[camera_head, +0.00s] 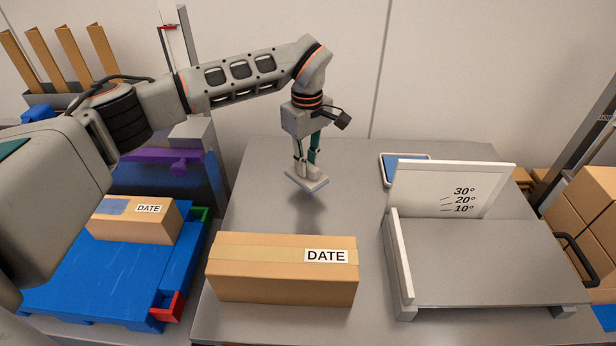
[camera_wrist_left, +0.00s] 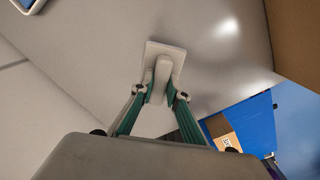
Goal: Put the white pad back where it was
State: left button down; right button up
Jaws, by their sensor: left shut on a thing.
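The white pad (camera_head: 308,181) is a flat square plate with a raised grip on its upper side. My left gripper (camera_head: 307,168) is shut on that grip and holds the pad over the grey table, behind the carton; a shadow shows under it. In the left wrist view the pad (camera_wrist_left: 164,62) sits at the fingertips of the left gripper (camera_wrist_left: 161,98). A white-framed tray with a blue inside (camera_head: 386,172) lies at the back of the table, right of the pad and partly behind the angle board. My right gripper is not in view.
A carton marked DATE (camera_head: 282,285) stands at the table's front. A white board with angle marks (camera_head: 435,190) stands on a grey stand at the right. A blue pallet (camera_head: 110,275) with another carton (camera_head: 130,222) is at the left. The table (camera_head: 345,200) between pad and tray is clear.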

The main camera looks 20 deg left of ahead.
pick_arm(q)
notch_tip(320, 180, down, 4)
jog(key=shift+r+b, duration=0.1)
jog(key=shift+b, duration=0.3)
jog(key=shift+f, duration=0.35)
jog(key=shift+r, duration=0.15)
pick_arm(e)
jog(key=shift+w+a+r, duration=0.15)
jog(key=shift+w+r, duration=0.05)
pick_arm(q)
jog(key=c, duration=2)
grip_release()
jog(key=shift+o, duration=0.2)
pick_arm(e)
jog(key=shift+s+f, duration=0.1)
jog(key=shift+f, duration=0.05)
